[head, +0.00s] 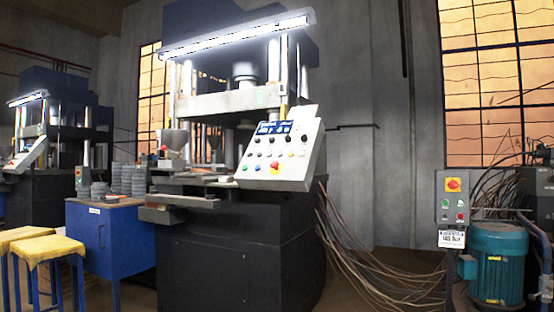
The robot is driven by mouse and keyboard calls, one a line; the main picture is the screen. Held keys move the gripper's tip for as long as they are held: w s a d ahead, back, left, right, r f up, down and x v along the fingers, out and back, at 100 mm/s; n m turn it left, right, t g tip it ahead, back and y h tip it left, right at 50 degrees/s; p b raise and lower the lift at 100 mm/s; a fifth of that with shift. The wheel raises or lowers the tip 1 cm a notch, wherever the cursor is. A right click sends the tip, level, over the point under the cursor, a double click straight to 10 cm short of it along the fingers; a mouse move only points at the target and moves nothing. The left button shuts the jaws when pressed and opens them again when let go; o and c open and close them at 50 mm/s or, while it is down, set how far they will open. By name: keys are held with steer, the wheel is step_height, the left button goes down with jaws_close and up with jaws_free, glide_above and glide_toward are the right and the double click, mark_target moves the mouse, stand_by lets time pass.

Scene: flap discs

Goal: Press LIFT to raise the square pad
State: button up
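The tilted control panel (284,152) hangs at the front right of the press. It carries several small coloured buttons and one larger red knob over yellow (274,168). The button labels are too small to read, so I cannot tell which one is LIFT. The press (230,104) stands mid-picture with a bright lamp bar across its top. Flat metal plates (190,198) lie at its front edge; I cannot tell which part is the square pad. My gripper is not in the head view.
A blue cabinet (125,235) with stacked grey discs (127,178) stands left of the press. Yellow-topped stools (48,248) are at the lower left. Loose cables (365,270) run over the floor to the right, near a teal motor (497,262) and a switch box (453,198).

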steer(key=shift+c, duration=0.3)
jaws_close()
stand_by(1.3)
